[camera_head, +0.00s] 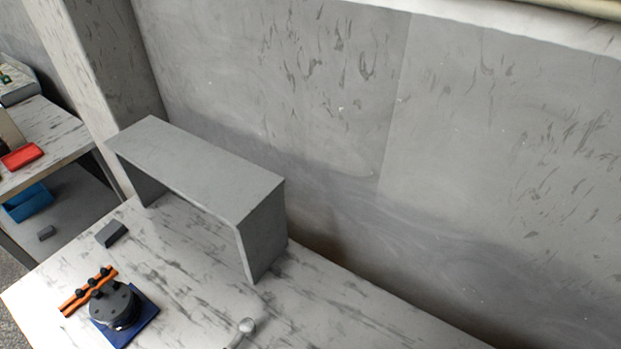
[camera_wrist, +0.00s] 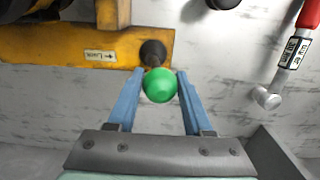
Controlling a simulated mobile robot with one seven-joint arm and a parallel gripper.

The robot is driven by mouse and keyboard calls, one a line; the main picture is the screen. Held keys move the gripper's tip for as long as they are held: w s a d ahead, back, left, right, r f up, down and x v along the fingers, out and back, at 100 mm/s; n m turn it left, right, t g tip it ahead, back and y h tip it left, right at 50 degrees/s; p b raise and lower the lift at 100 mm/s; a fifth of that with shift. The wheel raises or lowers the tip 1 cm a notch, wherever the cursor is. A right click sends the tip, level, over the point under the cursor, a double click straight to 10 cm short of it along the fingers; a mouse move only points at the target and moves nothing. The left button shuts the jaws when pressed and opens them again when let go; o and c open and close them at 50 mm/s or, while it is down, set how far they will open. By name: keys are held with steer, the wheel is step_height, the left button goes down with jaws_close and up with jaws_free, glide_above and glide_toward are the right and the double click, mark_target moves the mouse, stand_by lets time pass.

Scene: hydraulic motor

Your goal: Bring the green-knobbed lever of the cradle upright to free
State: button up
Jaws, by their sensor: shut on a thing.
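The lever's green knob (camera_wrist: 160,86) shows in the wrist view, between the tips of the two blue fingers of my gripper (camera_wrist: 159,78). My gripper is shut on the knob. The lever's shaft is hidden behind the knob, so its tilt cannot be told. The yellow cradle (camera_wrist: 45,48) lies just beyond, with a white arrow label (camera_wrist: 100,56) and a dark round part (camera_wrist: 153,53) right behind the knob. The head view shows neither the cradle, the lever nor my gripper.
A red-handled wrench (camera_wrist: 291,55) lies to the right of my gripper in the wrist view. In the head view, a grey shelf (camera_head: 195,170) stands on the table, with a dark round part on a blue base (camera_head: 145,325) and an orange bar (camera_head: 75,303) at lower left.

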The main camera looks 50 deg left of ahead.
steer(key=shift+d, duration=0.15)
steer(key=shift+w+d+p, duration=0.15)
steer(key=shift+d+p, duration=0.15)
steer(key=shift+d, duration=0.35)
steer(key=o, duration=0.8)
steer(key=shift+o, duration=0.2)
steer(key=shift+r, duration=0.15)
step_height(320, 180, up, 6)
steer(key=p, duration=0.6)
steer(key=shift+a, duration=0.1)
